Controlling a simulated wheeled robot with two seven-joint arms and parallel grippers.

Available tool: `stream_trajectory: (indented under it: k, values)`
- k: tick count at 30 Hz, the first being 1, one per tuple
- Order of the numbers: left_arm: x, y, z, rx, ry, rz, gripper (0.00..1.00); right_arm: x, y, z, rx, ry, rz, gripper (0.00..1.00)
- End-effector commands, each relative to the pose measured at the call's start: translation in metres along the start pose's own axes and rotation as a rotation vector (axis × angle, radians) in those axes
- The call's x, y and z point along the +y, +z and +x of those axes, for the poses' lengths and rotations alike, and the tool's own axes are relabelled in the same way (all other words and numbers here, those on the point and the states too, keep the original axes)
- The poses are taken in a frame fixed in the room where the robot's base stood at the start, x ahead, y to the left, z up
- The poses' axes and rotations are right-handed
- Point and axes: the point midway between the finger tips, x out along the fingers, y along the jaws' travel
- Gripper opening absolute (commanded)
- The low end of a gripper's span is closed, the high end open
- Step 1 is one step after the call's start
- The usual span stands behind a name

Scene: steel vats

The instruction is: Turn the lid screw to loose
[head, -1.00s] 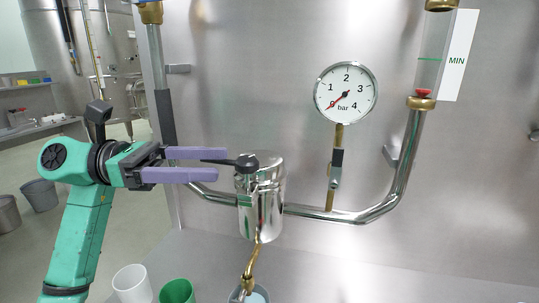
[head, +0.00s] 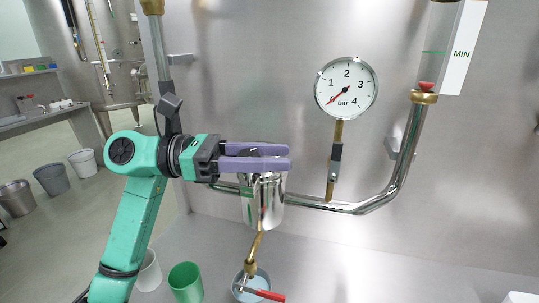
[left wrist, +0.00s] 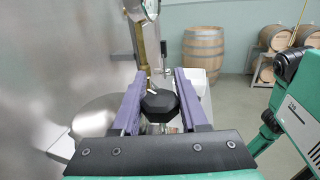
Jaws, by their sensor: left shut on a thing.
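The steel canister (head: 262,212) hangs on the pipe in front of the vat wall, with a green mark on its side. Its lid screw, a black faceted knob (left wrist: 159,103), shows in the left wrist view between the purple fingers. My right gripper is not in view.
A pressure gauge (head: 346,88) reads near 0 to the right. A sight glass (head: 433,55) marked MIN stands further right. Below are a brass outlet (head: 252,258), a red lever (head: 265,295), a bowl (head: 239,288), a green cup (head: 186,281) and a white cup (head: 149,272).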

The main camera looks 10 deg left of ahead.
Motion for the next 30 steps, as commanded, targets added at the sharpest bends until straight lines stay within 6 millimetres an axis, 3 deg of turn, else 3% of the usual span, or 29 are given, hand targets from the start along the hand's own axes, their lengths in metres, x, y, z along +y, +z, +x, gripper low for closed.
stream_trajectory:
  k: [8, 18, 30]
  values:
    - [0.002, -0.003, -0.001, 0.002, 0.065, 0.003, 0.00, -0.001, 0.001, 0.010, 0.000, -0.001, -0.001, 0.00]
    - [0.008, -0.003, -0.002, 0.004, 0.284, 0.005, 0.00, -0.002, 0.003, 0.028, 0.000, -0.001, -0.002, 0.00]
    - [0.015, 0.000, -0.004, 0.001, 0.507, 0.003, 0.00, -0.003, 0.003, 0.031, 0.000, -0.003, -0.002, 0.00]
